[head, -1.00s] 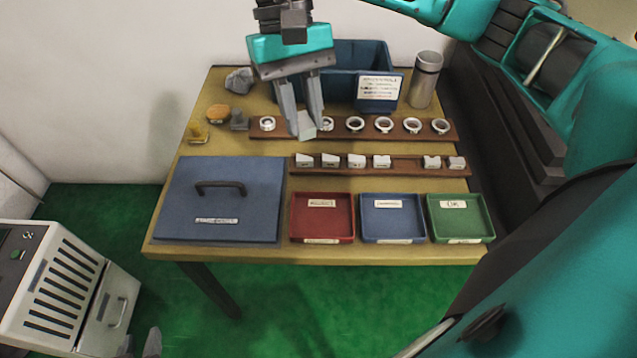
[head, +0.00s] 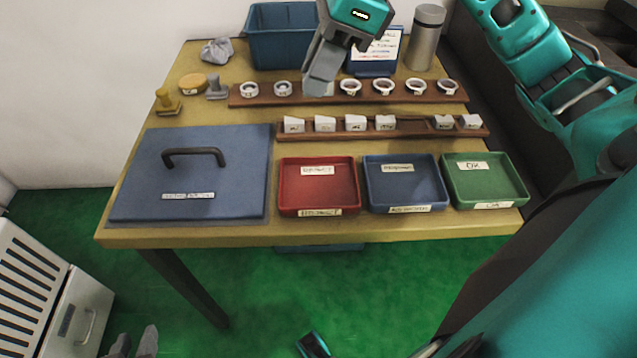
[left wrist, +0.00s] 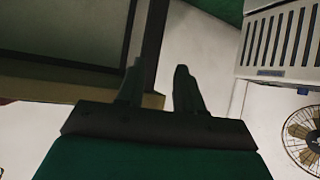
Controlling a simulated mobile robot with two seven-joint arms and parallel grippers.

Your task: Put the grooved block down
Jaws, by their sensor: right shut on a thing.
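My right gripper (head: 318,80) reaches in from the top and is shut on a pale grooved block (head: 319,89), mostly hidden by the fingers. It holds the block over the ring rack (head: 240,100). The block rack (head: 404,135) in front carries several white blocks, among them one at its left end (head: 293,125) and one at its right end (head: 471,121). An empty stretch lies right of the middle. My left gripper (head: 134,344) is low at the bottom left, off the table. Its fingers stand apart and empty in the left wrist view (left wrist: 158,90).
Red (head: 318,190), blue (head: 404,188) and green (head: 485,185) trays line the table front beside a blue lidded case (head: 200,180). A blue bin (head: 285,40), sign (head: 375,55) and steel flask (head: 425,38) stand behind. Stamps (head: 168,102) sit at the left.

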